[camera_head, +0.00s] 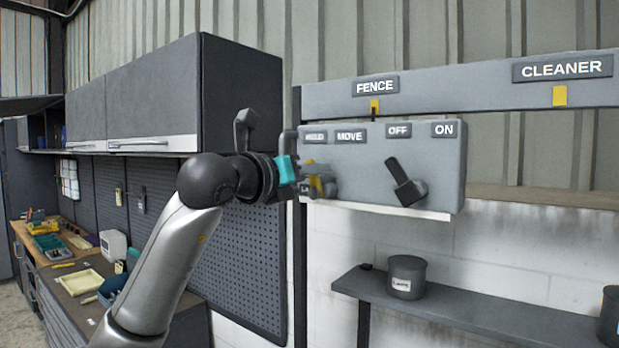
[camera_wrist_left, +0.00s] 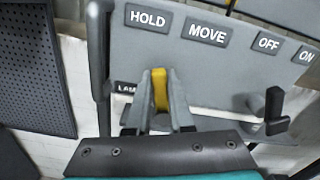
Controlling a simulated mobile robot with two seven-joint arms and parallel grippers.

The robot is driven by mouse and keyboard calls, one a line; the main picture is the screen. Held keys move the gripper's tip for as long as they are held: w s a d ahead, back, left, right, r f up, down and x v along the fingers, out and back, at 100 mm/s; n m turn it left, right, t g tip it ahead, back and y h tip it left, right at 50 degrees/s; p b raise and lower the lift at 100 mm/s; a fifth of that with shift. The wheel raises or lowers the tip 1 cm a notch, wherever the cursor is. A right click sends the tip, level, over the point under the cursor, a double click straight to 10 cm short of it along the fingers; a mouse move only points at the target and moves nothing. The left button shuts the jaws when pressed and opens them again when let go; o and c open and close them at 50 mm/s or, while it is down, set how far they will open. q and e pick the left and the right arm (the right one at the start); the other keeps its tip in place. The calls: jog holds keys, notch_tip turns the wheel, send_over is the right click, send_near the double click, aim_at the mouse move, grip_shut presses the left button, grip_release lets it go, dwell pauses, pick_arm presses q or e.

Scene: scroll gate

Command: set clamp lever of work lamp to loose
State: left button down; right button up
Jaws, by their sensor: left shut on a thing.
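A grey control box (camera_head: 358,165) hangs on the wall. A yellow lever (camera_wrist_left: 160,88) stands below the HOLD (camera_wrist_left: 148,18) and MOVE (camera_wrist_left: 206,34) labels; no label reads LOOSE. A partly hidden label (camera_wrist_left: 126,88) beside it seems to start with LAM. My left gripper (camera_wrist_left: 160,98) is shut on the yellow lever, with a finger on each side. In the head view the left gripper (camera_head: 314,182) is at the box's left end and covers most of the lever. The right gripper is not in view.
A black lever (camera_head: 405,183) sits right of the gripper, below the OFF and ON labels. A grey bar (camera_wrist_left: 98,60) stands close left of the gripper. A cabinet (camera_head: 240,100) is at the left. A shelf (camera_head: 450,312) with a dark pot (camera_head: 407,272) is below.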

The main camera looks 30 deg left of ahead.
pick_arm(q)
jog(key=m, duration=0.1)
jog(key=d+m+b, duration=0.1)
jog(key=m, duration=0.2)
jog(key=shift+s+d+m, duration=0.1)
jog(key=shift+d+m, duration=0.15)
jog(key=shift+m, duration=0.15)
jog(key=m, duration=0.2)
jog(key=d+m+b, duration=0.1)
jog(key=m+b, duration=0.1)
jog(key=m, duration=0.1)
jog(key=shift+d+f+m, duration=0.3)
jog(key=shift+d, duration=0.1)
jog(key=c, duration=0.8)
grip_release()
